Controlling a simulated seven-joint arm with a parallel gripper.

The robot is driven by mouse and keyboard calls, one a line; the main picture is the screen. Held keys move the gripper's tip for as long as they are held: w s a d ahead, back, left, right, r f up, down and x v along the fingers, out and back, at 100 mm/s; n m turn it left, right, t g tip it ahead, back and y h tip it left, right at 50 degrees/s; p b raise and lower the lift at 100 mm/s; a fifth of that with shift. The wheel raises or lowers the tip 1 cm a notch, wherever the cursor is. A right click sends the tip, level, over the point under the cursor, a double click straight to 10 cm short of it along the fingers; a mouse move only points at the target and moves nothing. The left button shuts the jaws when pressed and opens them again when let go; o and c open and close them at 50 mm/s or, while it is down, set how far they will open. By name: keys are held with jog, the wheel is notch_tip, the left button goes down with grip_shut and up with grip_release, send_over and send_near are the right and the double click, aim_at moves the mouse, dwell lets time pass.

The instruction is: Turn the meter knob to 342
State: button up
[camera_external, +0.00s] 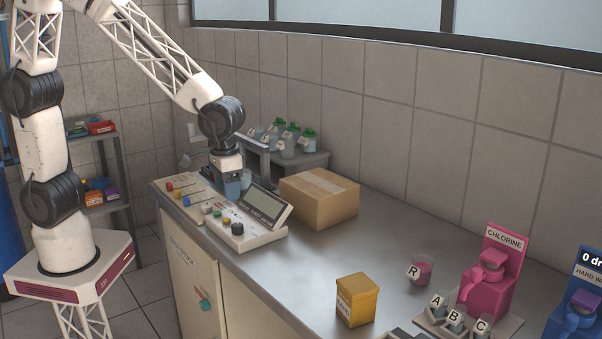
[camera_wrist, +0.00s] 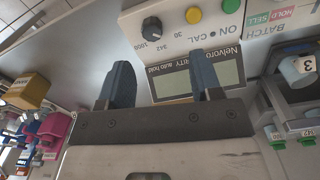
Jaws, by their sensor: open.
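The meter (camera_external: 262,228) is a white box with a tilted display, on the bench. Its black knob (camera_external: 237,229) is at the front right of the panel. In the wrist view the meter appears upside down, with the knob (camera_wrist: 151,27) beside printed marks 30, 342 and 1000. I cannot tell which mark the knob points at. My gripper (camera_external: 231,187) is above the bench at the meter's back left, apart from the knob.
A cardboard box (camera_external: 319,198) stands behind the meter. Yellow (camera_wrist: 193,15) and green (camera_wrist: 230,6) buttons are beside the knob. A panel with coloured levers (camera_external: 183,192) is at the left. A yellow box (camera_external: 357,300) and pink chlorine dispenser (camera_external: 487,290) stand farther right. Bench between is clear.

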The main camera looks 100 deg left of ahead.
aim_at(237, 225)
jog(key=shift+w+d+f+n, duration=0.15)
jog(key=shift+w+f, duration=0.3)
jog(key=shift+w, duration=0.05)
jog(key=shift+w+d+f+n, duration=0.15)
jog(key=shift+w+f, duration=0.3)
jog(key=shift+f, duration=0.1)
jog(key=shift+f, duration=3.8)
jog(key=c, duration=0.9)
